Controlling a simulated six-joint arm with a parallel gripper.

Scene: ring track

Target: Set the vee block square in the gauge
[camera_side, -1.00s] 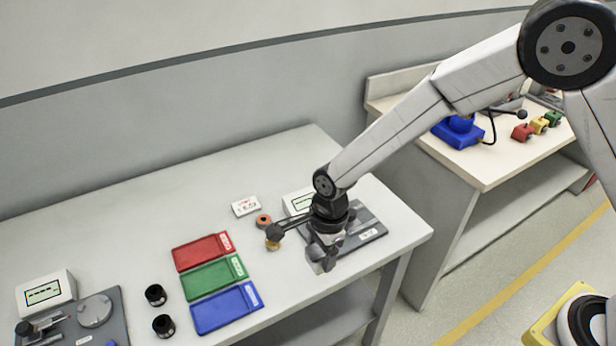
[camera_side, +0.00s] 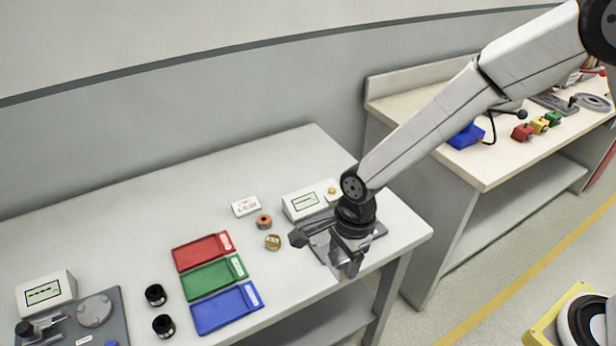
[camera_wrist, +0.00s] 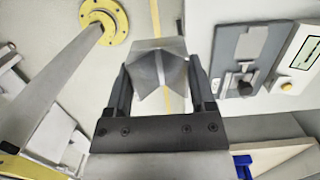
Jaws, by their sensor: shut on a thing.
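The grey metal vee block (camera_wrist: 160,66) is between the two dark jaws of my gripper (camera_wrist: 161,88) in the wrist view, its notch facing the camera. In the side view my gripper (camera_side: 350,243) is shut on the block (camera_side: 348,267), which hangs tilted at the bench's front edge. The gauge's grey plate (camera_side: 379,231) lies behind it, partly hidden by my wrist. Its white display box (camera_side: 303,204) stands at the plate's back left. In the wrist view the gauge plate (camera_wrist: 232,42) is to the right of the block, apart from it, with a dark knob.
Red (camera_side: 202,251), green (camera_side: 212,278) and blue (camera_side: 226,308) trays lie left of the gauge. A brass piece (camera_side: 272,242) and an orange ring (camera_side: 264,221) sit between. Another gauge (camera_side: 45,290) and two black cylinders stand at left. A second bench (camera_side: 490,170) is at right.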

